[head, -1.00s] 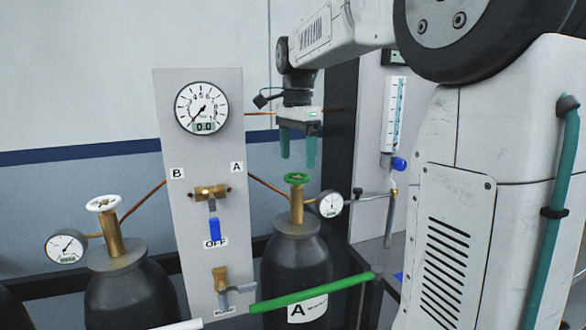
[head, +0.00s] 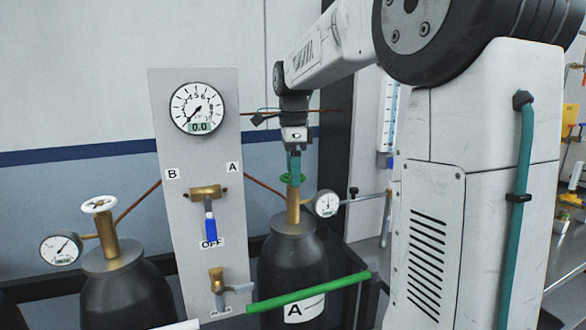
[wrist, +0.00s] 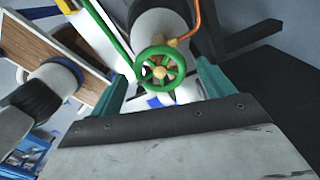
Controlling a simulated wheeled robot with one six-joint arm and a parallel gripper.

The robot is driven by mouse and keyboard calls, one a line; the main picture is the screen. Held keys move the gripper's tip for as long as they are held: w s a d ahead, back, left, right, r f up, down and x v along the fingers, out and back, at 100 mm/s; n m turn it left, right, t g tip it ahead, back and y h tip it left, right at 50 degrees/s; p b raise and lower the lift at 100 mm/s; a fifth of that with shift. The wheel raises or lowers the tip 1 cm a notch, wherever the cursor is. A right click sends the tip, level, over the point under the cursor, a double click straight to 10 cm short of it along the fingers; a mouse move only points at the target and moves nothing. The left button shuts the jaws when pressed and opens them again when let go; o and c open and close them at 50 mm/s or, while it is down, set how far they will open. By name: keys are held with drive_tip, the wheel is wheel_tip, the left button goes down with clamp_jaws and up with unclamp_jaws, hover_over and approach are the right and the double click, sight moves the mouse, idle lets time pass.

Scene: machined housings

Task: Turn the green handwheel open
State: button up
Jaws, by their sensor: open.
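The green handwheel (head: 300,180) tops the brass valve of the black cylinder marked A (head: 290,268). In the wrist view the handwheel (wrist: 160,72) is a round green spoked wheel with a brass hub. My gripper (head: 294,172) points down over it, with its teal fingers at the wheel's height in the head view. In the wrist view my gripper (wrist: 160,78) is open, one finger on each side of the wheel. A gap shows between each finger and the rim there. In the head view a finger hides part of the wheel.
A panel (head: 190,270) with a gauge (head: 196,108) reading 0.0 and a blue lever (head: 210,228) at OFF stands left. A small gauge (head: 327,203) sits close right of the valve. A green bar (head: 310,292) crosses in front of cylinder A. A white-wheeled cylinder (head: 125,290) stands farther left.

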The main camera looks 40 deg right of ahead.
drive_tip(key=c, duration=1)
